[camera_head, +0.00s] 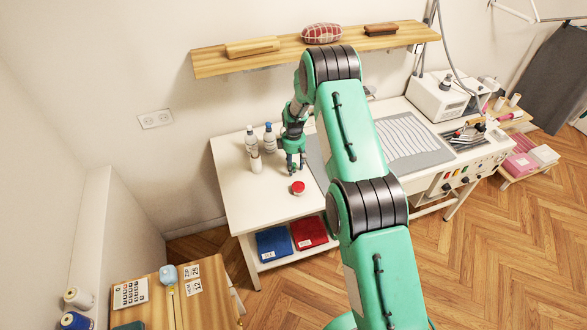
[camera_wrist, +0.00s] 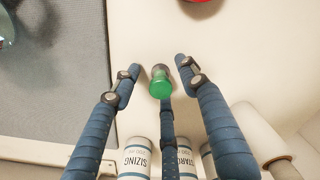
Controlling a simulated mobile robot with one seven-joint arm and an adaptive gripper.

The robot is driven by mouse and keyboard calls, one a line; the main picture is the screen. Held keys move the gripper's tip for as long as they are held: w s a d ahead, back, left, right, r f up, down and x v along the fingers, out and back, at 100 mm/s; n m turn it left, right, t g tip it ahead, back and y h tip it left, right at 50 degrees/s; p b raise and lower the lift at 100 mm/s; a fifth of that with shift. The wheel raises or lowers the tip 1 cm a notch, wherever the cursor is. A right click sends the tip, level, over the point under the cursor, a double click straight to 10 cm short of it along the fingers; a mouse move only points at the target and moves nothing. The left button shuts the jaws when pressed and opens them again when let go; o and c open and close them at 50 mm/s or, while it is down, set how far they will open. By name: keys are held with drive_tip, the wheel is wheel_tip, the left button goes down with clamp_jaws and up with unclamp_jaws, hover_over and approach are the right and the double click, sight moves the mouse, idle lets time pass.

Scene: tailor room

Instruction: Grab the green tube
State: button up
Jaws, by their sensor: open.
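The green tube (camera_wrist: 160,86) shows in the wrist view, seen from above, with a green top and a darker part behind it. It stands or lies between the fingers of my gripper (camera_wrist: 158,68), which are spread apart around it. I cannot tell whether any finger touches it. In the head view my gripper (camera_head: 293,163) points down over the white table (camera_head: 250,204), and I cannot make out the tube there, likely hidden by the fingers.
A white spool (camera_head: 256,163) stands left of the gripper, and a red-topped jar (camera_head: 298,188) in front. A wooden shelf (camera_head: 285,54) hangs above. The table's front left is clear.

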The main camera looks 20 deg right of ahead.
sight(294, 164)
clamp_jaws()
drive_tip(key=shift+r, duration=0.15)
idle(0.4)
drive_tip(key=shift+r+b, duration=0.4)
drive_tip(key=shift+r, duration=4.45)
